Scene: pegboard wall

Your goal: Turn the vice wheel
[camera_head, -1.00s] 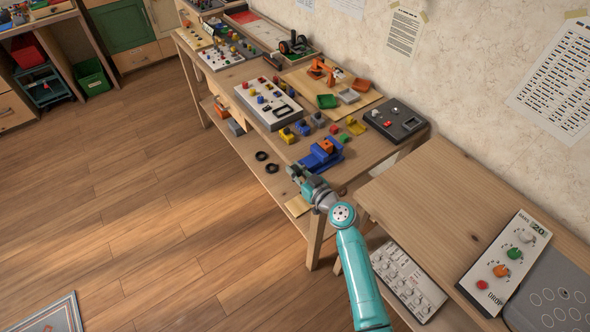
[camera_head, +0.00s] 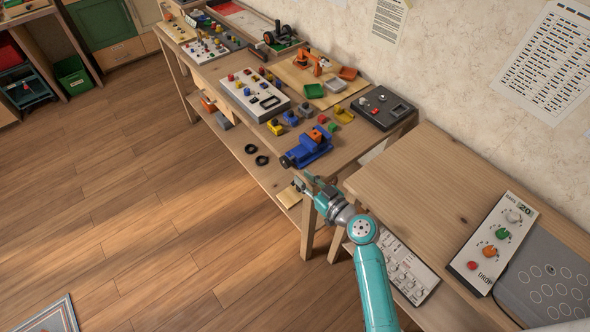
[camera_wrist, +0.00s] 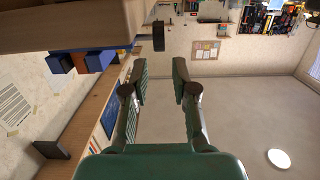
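A blue vice (camera_head: 310,150) stands at the near edge of the workbench, with an orange block on top. Its dark round wheel (camera_head: 286,161) faces out past the bench edge. In the wrist view, which looks upside down, a dark round part that looks like the wheel (camera_wrist: 158,36) sits above the fingers, and blue parts of the vice (camera_wrist: 99,60) show at the left. My gripper (camera_head: 301,183) is just below and right of the wheel, apart from it. In the wrist view my gripper (camera_wrist: 159,72) has its two fingers spread, with nothing between them.
The workbench (camera_head: 345,150) holds coloured blocks, a grey button panel (camera_head: 255,95) and a dark box (camera_head: 382,108) behind the vice. A second wooden table (camera_head: 430,185) stands close at the right.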

